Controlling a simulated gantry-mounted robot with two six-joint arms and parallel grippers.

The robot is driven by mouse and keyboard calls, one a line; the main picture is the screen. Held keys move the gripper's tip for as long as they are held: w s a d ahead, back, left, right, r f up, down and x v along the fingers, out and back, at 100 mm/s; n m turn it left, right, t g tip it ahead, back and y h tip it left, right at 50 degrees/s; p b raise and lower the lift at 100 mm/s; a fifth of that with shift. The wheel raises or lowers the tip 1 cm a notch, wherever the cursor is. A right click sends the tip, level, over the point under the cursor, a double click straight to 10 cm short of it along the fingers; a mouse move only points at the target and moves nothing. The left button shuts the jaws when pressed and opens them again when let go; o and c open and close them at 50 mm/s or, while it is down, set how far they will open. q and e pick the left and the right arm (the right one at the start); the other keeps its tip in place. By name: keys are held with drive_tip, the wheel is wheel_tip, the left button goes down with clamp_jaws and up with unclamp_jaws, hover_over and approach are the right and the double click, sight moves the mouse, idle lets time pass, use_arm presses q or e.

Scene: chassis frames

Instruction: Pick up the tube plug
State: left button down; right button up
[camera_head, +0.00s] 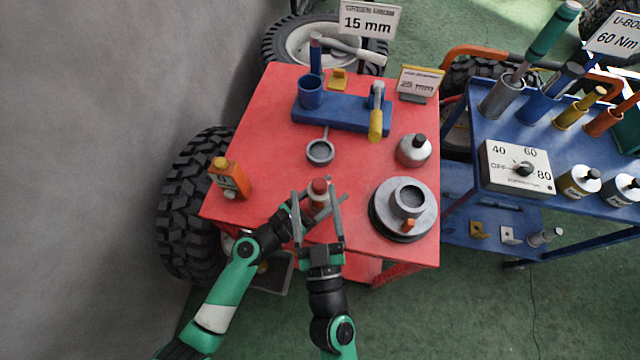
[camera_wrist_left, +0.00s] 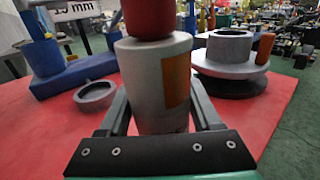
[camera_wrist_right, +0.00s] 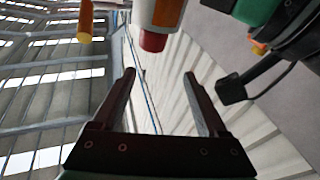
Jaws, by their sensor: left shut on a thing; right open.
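A pale grey tube (camera_head: 317,202) with an orange label stands upright, with a red plug (camera_head: 319,185) on its top end. My left gripper (camera_head: 332,192) is shut around the tube's body from the left, below the plug. The left wrist view shows the tube (camera_wrist_left: 150,80) between the fingers and the red plug (camera_wrist_left: 148,18) cut by the top edge. My right gripper (camera_head: 317,194) is open and empty, its fingers pointing towards the tube. In the right wrist view the red plug (camera_wrist_right: 153,41) is beyond the open fingers, not touched by them.
A blue cart (camera_head: 480,130) stands at the right. Both arms are close together at the table's front edge.

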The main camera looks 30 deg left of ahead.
sight(321, 194)
drive_tip(key=s+d+f+m+g+h, duration=0.1)
drive_tip(key=s+d+f+m+h, duration=0.25)
drive_tip(key=s+d, duration=0.2)
drive_tip(key=shift+n+y, duration=0.25)
drive_tip(key=shift+n, duration=0.1)
drive_tip(key=x, duration=0.7)
drive_tip(key=shift+a+f, duration=0.3)
drive_tip(key=shift+a, duration=0.2)
drive_tip(key=x, duration=0.5)
drive_tip(key=shift+w+r, duration=0.1)
drive_tip(key=shift+r, duration=0.25)
clamp_jaws()
